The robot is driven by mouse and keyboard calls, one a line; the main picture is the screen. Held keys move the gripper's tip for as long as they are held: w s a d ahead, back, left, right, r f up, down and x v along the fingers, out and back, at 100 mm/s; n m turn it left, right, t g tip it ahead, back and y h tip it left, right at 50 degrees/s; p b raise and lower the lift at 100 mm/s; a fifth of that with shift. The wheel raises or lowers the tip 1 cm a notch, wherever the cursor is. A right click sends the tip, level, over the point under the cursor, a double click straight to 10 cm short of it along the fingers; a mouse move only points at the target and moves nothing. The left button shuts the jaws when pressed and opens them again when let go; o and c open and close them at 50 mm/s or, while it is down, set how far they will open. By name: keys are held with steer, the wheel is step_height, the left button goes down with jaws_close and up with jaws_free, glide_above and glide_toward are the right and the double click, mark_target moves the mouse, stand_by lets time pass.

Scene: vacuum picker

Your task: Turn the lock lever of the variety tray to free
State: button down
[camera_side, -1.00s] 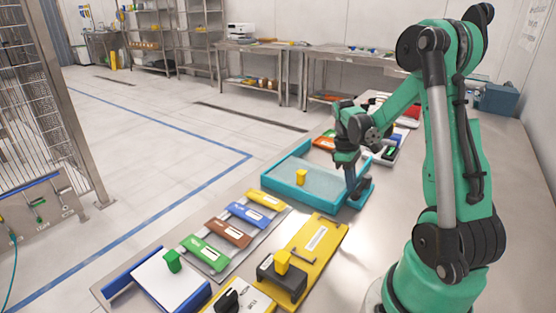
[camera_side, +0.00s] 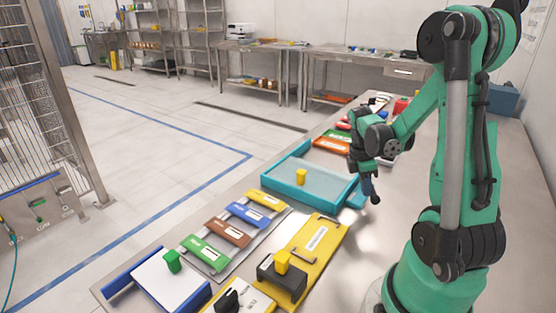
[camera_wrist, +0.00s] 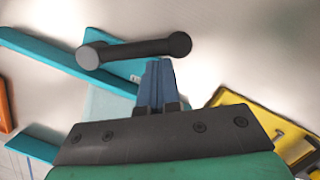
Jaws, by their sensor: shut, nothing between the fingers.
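The variety tray (camera_side: 285,188) is the teal-rimmed one with a yellow block on its pale top. Its teal rim (camera_wrist: 60,55) also crosses the left of the wrist view. The dark lock lever (camera_wrist: 135,50) is a round bar with a grey disc at its left end. That end lies over the teal, and the right end reaches over bare table. In the side view the lever's knob (camera_side: 376,199) shows just past the tray's right end. My gripper (camera_side: 366,183) is down beside it. Its blue fingers (camera_wrist: 157,66) are shut and empty, close against the lever's side; contact is unclear.
A yellow board with a handle (camera_side: 313,240) lies nearer the camera. Several coloured labelled blocks (camera_side: 228,232) stand in a row to the left. An orange item (camera_side: 332,144) and other trays lie behind. Bare steel table is free to the right of the lever.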

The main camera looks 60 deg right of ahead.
steer(key=s+n, duration=0.1)
steer(key=n, duration=0.1)
steer(key=shift+s+d+n+h, duration=0.3)
steer(key=shift+s+n, duration=0.05)
steer(key=shift+n, duration=0.05)
steer(key=n, duration=0.1)
steer(key=s+d+n+t, duration=0.1)
steer(key=shift+s+n, duration=0.15)
steer(key=shift+n, duration=0.15)
steer(key=shift+s+d, duration=0.9)
steer(key=shift+d, duration=0.5)
